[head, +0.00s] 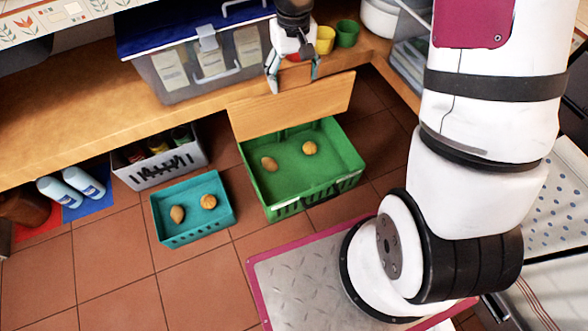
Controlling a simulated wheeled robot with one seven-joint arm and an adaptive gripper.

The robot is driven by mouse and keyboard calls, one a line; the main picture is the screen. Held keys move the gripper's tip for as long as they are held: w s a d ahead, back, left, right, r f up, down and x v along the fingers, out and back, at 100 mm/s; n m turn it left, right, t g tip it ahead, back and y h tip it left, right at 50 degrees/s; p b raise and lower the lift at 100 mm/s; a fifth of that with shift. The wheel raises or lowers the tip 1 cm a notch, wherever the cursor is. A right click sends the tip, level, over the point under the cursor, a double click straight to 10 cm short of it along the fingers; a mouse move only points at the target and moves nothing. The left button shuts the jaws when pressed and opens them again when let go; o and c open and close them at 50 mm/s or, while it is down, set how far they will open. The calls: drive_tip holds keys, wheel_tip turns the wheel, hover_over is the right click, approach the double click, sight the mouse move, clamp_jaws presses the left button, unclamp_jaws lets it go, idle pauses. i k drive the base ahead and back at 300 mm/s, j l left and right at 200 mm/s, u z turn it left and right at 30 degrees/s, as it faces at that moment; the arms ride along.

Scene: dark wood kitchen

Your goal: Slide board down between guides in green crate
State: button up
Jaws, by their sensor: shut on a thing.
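The wooden board (295,105) is a long, thin, light-brown panel, held upright on its long edge and slightly tilted, its right end higher. It is above and along the far side of the green crate (262,208), which stands on the floor. My gripper (292,84) is shut on the middle of the board's top edge. The board hides part of the crate's far wall. The guides are too small to make out, and I cannot tell whether the board's lower edge is inside the crate. Two potatoes, one left (269,164) and one right (310,148), lie in the crate.
A teal crate (165,238) with two potatoes stands left of the green crate. A grey basket (150,178) is behind it. A blue-lidded bin (150,80), a yellow cup (325,40) and a green cup (347,33) stand on the wooden counter (60,145). Tiled floor is clear at front left.

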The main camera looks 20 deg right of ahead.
sight(298, 168)
drive_tip(key=k+j+z, duration=0.1)
drive_tip(key=j+z, duration=0.4)
drive_tip(key=j, duration=1.35)
drive_tip(key=i+j, duration=0.2)
drive_tip(key=i, duration=0.25)
